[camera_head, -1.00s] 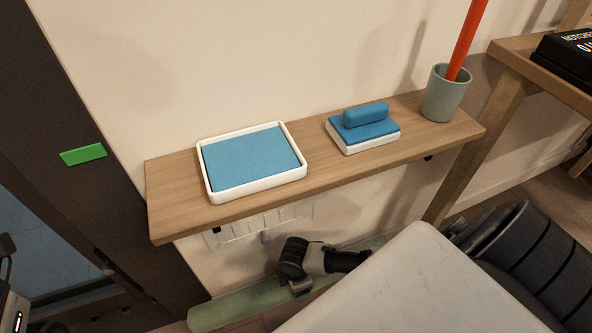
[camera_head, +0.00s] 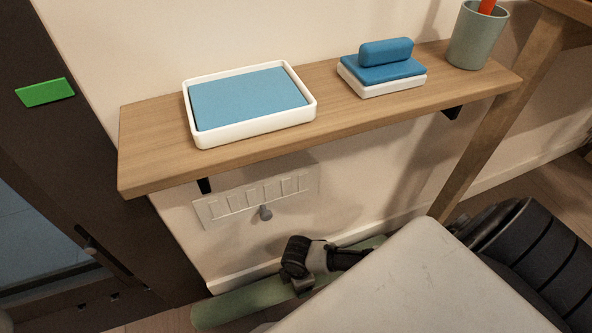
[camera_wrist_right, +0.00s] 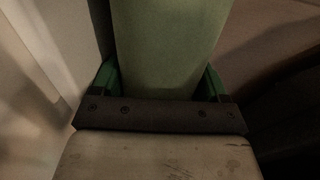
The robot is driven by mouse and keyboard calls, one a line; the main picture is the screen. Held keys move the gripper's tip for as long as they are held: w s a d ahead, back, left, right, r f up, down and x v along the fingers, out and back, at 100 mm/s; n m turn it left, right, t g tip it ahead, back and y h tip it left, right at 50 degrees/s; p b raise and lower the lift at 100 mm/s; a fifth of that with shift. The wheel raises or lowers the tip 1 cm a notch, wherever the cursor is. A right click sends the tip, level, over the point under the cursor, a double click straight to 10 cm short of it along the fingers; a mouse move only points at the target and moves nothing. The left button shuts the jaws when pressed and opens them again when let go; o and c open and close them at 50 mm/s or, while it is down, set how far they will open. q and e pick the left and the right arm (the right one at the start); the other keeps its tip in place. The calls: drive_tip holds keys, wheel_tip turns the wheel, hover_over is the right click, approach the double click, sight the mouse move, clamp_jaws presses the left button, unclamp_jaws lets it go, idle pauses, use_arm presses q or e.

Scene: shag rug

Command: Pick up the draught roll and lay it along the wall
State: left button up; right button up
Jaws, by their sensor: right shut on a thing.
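The draught roll (camera_head: 240,301) is a long pale green cylinder low down by the foot of the wall, lying roughly along the skirting. The white base part hides its right portion. My right gripper (camera_head: 302,285) is at the roll's middle in the head view. In the right wrist view, the roll (camera_wrist_right: 168,45) runs away from me between the green fingers of my right gripper (camera_wrist_right: 158,82), which is shut on it. Whether the roll touches the floor or the wall I cannot tell. My left gripper is not in view.
A wooden shelf (camera_head: 345,113) juts from the wall above, holding a white tray (camera_head: 250,128), a blue block on a stand (camera_head: 383,88) and a cup (camera_head: 477,40). A switch panel (camera_head: 258,198) is below it. A dark door frame (camera_head: 80,180) stands left.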

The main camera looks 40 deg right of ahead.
drive_tip(key=shift+f, duration=0.25)
drive_tip(key=o, duration=1.4)
drive_tip(key=shift+r, duration=0.1)
drive_tip(key=shift+d, duration=0.1)
drive_tip(key=shift+w, duration=0.1)
